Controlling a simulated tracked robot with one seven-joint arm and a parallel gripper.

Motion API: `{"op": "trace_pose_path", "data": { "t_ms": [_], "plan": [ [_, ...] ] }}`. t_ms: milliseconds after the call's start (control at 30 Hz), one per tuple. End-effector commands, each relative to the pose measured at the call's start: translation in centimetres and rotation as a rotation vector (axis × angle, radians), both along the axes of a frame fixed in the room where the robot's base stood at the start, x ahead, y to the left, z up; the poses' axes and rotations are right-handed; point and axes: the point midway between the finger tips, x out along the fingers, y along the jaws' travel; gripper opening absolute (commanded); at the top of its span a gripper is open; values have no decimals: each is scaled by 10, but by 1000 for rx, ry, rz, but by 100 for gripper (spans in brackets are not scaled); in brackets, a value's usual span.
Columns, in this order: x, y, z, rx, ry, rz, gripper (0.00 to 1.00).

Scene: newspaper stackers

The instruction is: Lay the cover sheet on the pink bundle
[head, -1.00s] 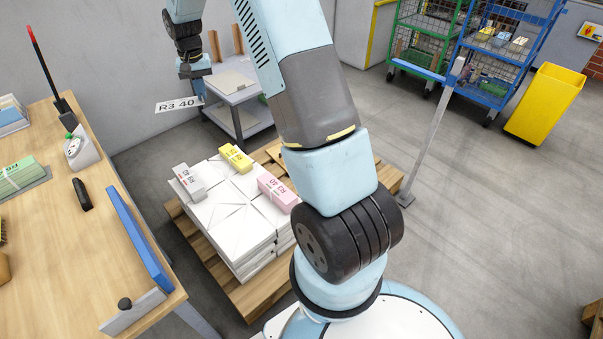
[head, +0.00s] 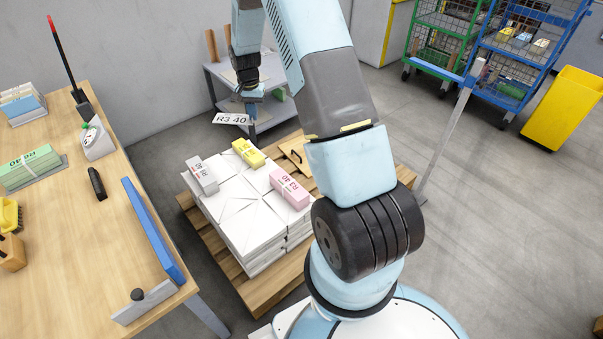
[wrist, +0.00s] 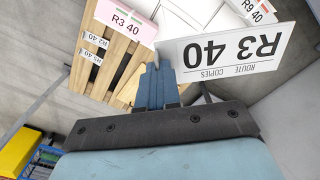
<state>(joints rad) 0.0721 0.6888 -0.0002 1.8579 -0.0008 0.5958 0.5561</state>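The cover sheet (head: 229,118), white and printed R3 40, is held by one edge in my gripper (head: 250,108), above the floor behind the pallet stack. In the wrist view the sheet (wrist: 232,48) sticks out to the right of my gripper (wrist: 156,68), whose blue fingers are shut on it. The pink bundle (head: 289,188), labelled R3 40, lies on the right side of the white stack. It also shows at the top of the wrist view (wrist: 125,22), apart from the sheet.
A grey bundle (head: 202,175) and a yellow bundle (head: 248,152) share the white stack (head: 241,238) on a wooden pallet (head: 262,300). A grey side table (head: 222,84) stands behind. A workbench (head: 75,240) is at left. A slanted grey post (head: 450,135) stands right.

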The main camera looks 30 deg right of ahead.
Motion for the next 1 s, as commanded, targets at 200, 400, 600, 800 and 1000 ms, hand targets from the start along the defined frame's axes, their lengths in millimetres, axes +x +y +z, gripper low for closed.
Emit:
{"op": "trace_pose_path", "data": {
  "t_ms": [200, 400, 600, 800, 1000],
  "plan": [
    [-35, -41, -95, 0, 7, -255, 0],
    [-79, -75, -170, -1, 8, -491, 0],
    [-118, -98, -220, -2, 2, -669, 0],
    [-136, -107, -240, -1, -2, -743, 0],
    [-137, -107, -241, 0, -2, -750, 0]
  ]
}}
